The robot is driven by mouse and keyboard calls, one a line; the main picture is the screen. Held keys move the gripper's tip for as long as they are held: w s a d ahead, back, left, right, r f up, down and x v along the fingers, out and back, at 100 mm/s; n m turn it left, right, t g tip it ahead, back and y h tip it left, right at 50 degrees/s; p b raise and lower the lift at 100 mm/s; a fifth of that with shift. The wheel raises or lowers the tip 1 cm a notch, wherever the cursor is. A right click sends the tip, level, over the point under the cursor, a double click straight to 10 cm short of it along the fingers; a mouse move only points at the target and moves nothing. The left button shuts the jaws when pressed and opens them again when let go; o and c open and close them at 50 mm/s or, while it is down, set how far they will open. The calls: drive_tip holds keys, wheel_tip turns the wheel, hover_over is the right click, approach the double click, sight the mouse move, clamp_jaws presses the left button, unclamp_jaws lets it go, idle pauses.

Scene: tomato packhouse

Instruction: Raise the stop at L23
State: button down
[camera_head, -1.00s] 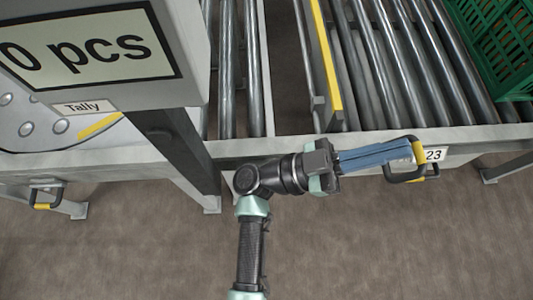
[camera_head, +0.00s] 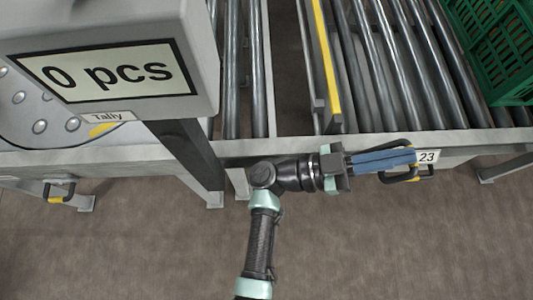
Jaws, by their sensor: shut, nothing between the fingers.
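The stop handle (camera_head: 398,178) is a black loop with yellow on its grip, on the conveyor's front rail beside the white label 23 (camera_head: 427,157). My gripper (camera_head: 413,158) has long blue fingers, shut with nothing between them. From this view the fingers lie across the upper part of the handle and hide some of it. I cannot tell whether they touch it. A yellow-edged bar (camera_head: 327,60), which may be the stop, stands between the rollers. Its link to the handle is not visible.
A tally display (camera_head: 95,75) reading "0 pcs" stands at upper left. A green crate (camera_head: 490,50) sits on the rollers (camera_head: 400,70) at the right. Another black and yellow handle (camera_head: 58,193) hangs at the far left. The floor in front is clear.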

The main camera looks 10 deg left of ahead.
wheel_tip(320, 180, up, 10)
drive_tip(key=p, duration=0.5)
drive_tip(key=shift+p, duration=0.35)
